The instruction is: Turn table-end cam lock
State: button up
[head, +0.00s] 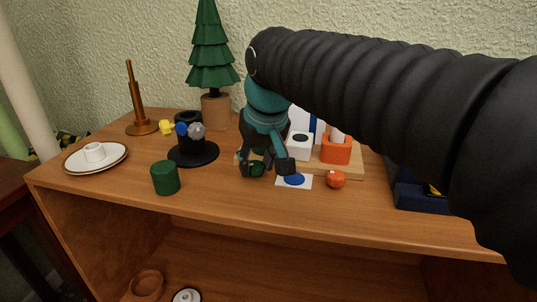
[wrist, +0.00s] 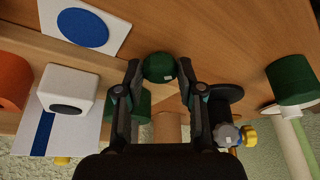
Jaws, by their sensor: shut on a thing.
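My gripper (head: 264,168) reaches down over the wooden cabinet top (head: 225,193). In the wrist view its fingertips (wrist: 160,75) are shut on a small dark green rounded piece (wrist: 159,67) with a white mark; the piece also shows partly in the head view (head: 257,169). No part is clearly recognisable as the table-end cam lock. A black round base (head: 206,157) with a grey knob (head: 197,131) and a blue knob (head: 182,129) stands left of my gripper, apart from it. In the wrist view the grey knob (wrist: 226,136) is right of the fingers.
A green cylinder (head: 165,178), a white plate (head: 78,164) with a cup and a brass post (head: 139,125) stand left. A potted tree (head: 215,112) is behind. A blue-oval card (head: 306,183), red ball (head: 336,179), white block (head: 299,148) and orange block (head: 336,153) are close right.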

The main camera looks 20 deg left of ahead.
jog(key=shift+n, duration=0.5)
jog(key=o, duration=1.1)
jog(key=shift+o, duration=0.2)
jog(key=v, duration=1.2)
jog(key=shift+w+d, duration=0.1)
jog(key=shift+d, duration=0.05)
